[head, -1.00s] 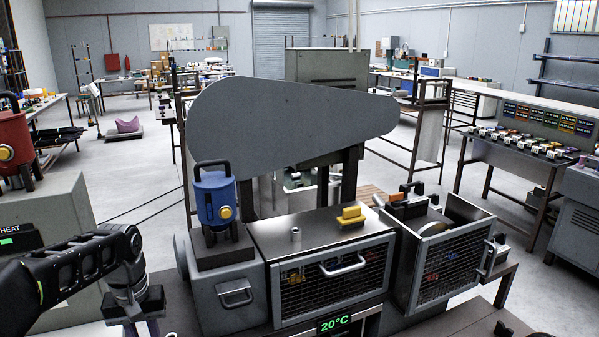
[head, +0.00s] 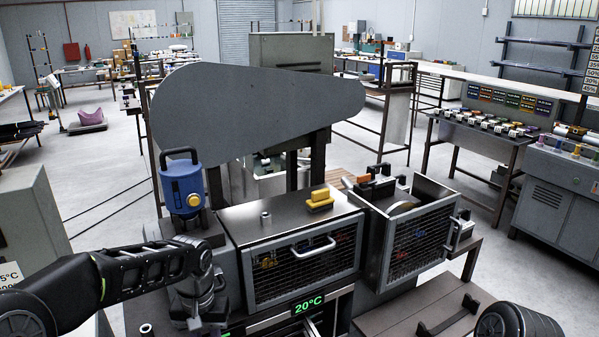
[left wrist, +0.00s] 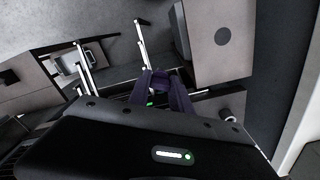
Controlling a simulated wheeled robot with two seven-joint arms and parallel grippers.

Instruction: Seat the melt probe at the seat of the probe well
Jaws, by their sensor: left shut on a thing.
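My left gripper (head: 205,326) hangs at the bottom of the head view, in front of the blue canister, and its fingertips are cut off or hidden there. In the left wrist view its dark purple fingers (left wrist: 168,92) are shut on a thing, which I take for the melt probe. The probe itself is too hidden and dark to make out. A small metal collar (head: 265,217), likely the probe well, stands upright on the flat top of the caged machine, right of and beyond the gripper. My right gripper is not in view.
A blue canister (head: 183,187) stands left of the collar, and a yellow-orange handle block (head: 320,199) to its right. An open mesh-fronted box (head: 421,240) stands farther right. The caged front (head: 305,262) has a bar handle. Another small collar (head: 146,329) shows at the bottom left.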

